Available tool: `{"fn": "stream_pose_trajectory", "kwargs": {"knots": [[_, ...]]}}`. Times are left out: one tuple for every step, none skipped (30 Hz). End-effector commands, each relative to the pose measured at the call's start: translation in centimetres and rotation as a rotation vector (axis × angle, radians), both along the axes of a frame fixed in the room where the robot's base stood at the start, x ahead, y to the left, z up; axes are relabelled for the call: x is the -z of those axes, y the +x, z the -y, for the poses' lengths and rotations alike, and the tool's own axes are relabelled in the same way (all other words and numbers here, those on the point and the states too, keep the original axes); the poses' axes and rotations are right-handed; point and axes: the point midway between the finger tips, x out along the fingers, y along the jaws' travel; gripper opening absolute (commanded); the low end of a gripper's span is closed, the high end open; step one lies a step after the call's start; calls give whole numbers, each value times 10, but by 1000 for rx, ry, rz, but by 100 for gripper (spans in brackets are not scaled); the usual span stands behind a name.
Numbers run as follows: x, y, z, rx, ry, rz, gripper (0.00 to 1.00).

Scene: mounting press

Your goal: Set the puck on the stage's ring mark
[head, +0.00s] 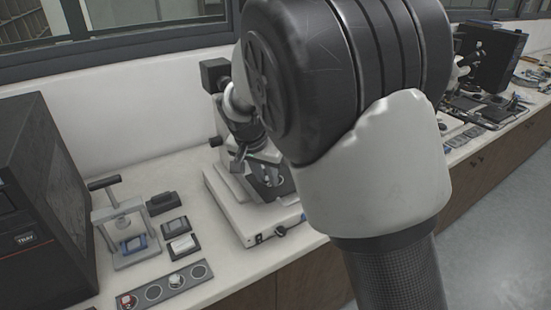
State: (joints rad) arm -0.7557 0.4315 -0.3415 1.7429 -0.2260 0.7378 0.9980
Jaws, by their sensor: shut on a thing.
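A white microscope (228,205) stands on the bench, partly covered by my arm. Its stage (270,186) shows only in part beside my arm, and I cannot make out a ring mark on it. My gripper is not in view; my arm hides the area behind it. I cannot see a puck in my grip. A small silvery round piece (176,280) sits on a grey strip with round places (153,293) at the front of the bench.
A hand press with a T-handle (104,184) stands left of the microscope, with small blocks (184,245) beside it. A dark cabinet (45,200) is at the far left. More equipment (490,60) stands at the far right. A wall and window are behind.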

Motion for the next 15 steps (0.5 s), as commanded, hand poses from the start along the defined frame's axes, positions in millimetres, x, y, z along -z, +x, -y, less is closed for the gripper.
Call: {"fn": "stream_pose_trajectory", "kwargs": {"knots": [[0, 3, 1, 0, 0, 0, 1], [0, 4, 2, 1, 0, 0, 1], [0, 7, 3, 1, 0, 0, 1], [0, 9, 4, 2, 0, 0, 1], [0, 12, 6, 2, 0, 0, 1], [-1, 18, 8, 3, 0, 0, 1], [-1, 23, 10, 4, 1, 0, 1], [0, 28, 12, 4, -1, 0, 1], [-1, 35, 15, 4, 0, 1, 1], [0, 40, 17, 4, -1, 0, 1], [3, 41, 17, 1, 0, -2, 1], [11, 39, 16, -1, -1, -4, 1], [13, 39, 16, -1, -1, -2, 1], [15, 39, 16, -1, 0, -2, 1], [16, 39, 16, 0, 0, -1, 1]]}}
